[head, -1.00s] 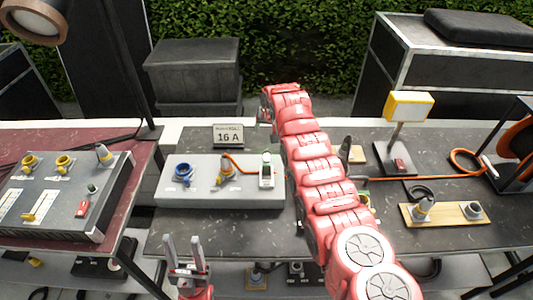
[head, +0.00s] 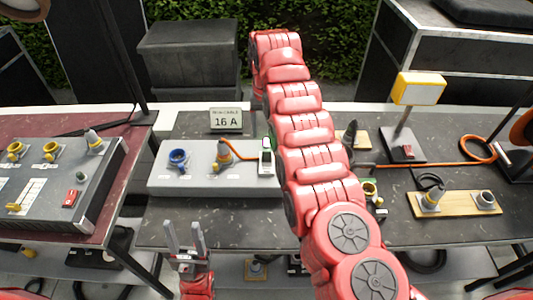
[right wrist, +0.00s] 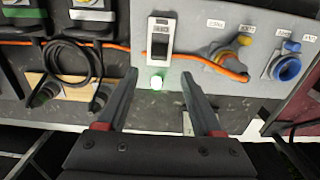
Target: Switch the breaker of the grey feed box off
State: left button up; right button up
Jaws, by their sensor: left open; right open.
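A light grey box (head: 205,182) stands mid-table with a blue socket (head: 178,158), a yellow-and-grey plug (head: 223,155) with an orange cable, and a white unit with a dark window (head: 266,160), which looks like the breaker. In the right wrist view this unit (right wrist: 160,38) is close, with a lit green lamp (right wrist: 156,82) beside it. My right gripper (right wrist: 160,75) is open and empty, its fingertips either side of the lamp in that picture; contact cannot be told. My right arm hides it in the head view. My left gripper (head: 184,228) is open and empty before the table.
A darker grey box (head: 50,185) with yellow sockets and a red switch (head: 70,198) stands on the left table. A "16 A" sign (head: 226,120) stands behind the light box.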

aim_at(267, 157)
notch_tip(267, 157, down, 9)
jog(key=shift+s+r+p, duration=0.1)
jog(key=shift+p, duration=1.15)
grip_shut()
